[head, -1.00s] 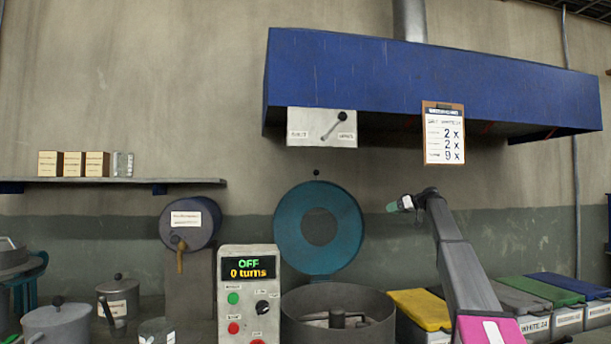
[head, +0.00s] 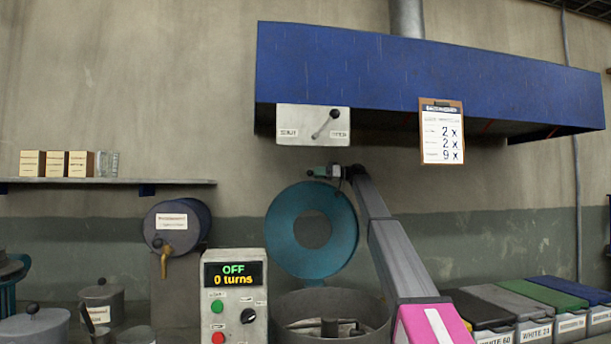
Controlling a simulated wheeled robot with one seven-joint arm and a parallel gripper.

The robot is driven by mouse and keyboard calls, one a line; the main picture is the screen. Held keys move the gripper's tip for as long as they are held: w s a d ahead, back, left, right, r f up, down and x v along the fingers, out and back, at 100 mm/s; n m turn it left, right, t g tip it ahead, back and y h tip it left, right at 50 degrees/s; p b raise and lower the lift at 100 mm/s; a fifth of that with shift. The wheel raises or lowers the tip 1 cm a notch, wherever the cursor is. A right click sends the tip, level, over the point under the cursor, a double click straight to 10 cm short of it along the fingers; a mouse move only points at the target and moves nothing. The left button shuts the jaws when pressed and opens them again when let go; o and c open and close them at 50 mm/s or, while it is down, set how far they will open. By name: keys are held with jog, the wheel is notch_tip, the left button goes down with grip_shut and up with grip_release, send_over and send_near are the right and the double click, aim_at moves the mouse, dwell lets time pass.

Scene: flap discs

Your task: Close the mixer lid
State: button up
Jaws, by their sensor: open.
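The mixer lid (head: 284,231) is a teal disc with a round hole in its middle. It stands raised and upright behind the mixer bowl (head: 284,306), a grey round tub with a dark hub inside. My gripper (head: 312,172) is at the lid's top edge, pointing left, with its jaws open. The lid's small dark top knob cannot be made out there; the gripper covers that spot, and I cannot tell whether it touches. My arm rises from the lower right and passes in front of the bowl's right side.
A control box (head: 234,300) reading OFF and 0 turns stands left of the bowl. A blue hood (head: 420,80) with a lever plate (head: 300,125) and a clipboard (head: 441,132) hangs above. Lidded bins (head: 530,300) stand at right. A grey drum (head: 172,228) with a tap is at left.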

jog(key=a, duration=0.5)
jog(key=shift+s+a, duration=0.25)
jog(key=shift+a, duration=0.1)
